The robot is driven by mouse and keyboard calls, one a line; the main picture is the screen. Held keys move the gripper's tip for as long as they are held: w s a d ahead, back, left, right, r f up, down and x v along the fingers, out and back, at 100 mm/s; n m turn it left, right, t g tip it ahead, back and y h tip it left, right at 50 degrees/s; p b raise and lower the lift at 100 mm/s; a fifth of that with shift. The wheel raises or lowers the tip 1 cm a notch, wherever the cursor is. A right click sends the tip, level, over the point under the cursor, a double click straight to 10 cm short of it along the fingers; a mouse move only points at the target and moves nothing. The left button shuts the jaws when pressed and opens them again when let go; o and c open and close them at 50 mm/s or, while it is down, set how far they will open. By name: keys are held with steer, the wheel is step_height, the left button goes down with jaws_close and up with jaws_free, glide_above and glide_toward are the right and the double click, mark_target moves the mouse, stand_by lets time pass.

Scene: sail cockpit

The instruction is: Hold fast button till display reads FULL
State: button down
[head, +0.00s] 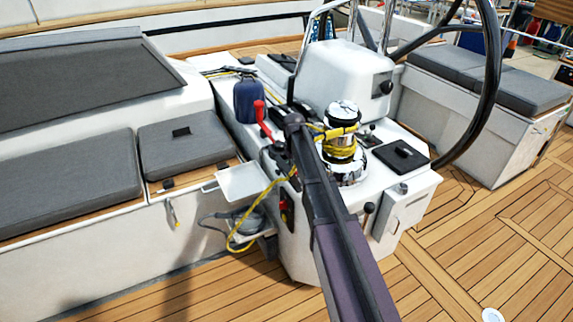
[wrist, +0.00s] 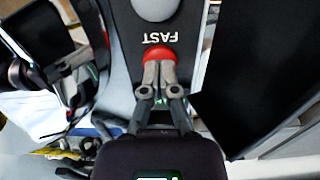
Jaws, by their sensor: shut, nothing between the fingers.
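The red fast button (wrist: 159,54) is on a grey panel (wrist: 126,62) in the wrist view, with the word FAST printed upside down above it. My gripper (wrist: 158,66) is shut and empty, its two fingertips together at the button's lower edge. The tips overlap the button; I cannot tell how far it is pressed. In the head view my arm hides the gripper and the button.
A chrome winch (head: 343,140) with yellow rope stands on the white console (head: 310,245), near a red handle (head: 262,120) and a blue bottle-like object (head: 248,100). The steering wheel (head: 488,90) is behind at right. Grey cushions (head: 70,180) lie left; open teak deck (head: 480,235) is at right.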

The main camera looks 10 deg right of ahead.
steer(key=shift+r+p, duration=1.5)
steer(key=shift+p, duration=0.05)
step_height(320, 180, up, 6)
steer(key=p, duration=0.6)
steer(key=s+r+m+p, duration=0.1)
steer(key=s+r+p, duration=0.2)
steer(key=s, duration=1.1)
steer(key=s+r+m+p, duration=0.2)
steer(key=s+r+p, duration=0.1)
steer(key=s, duration=1.2)
steer(key=shift+r+m, duration=0.3)
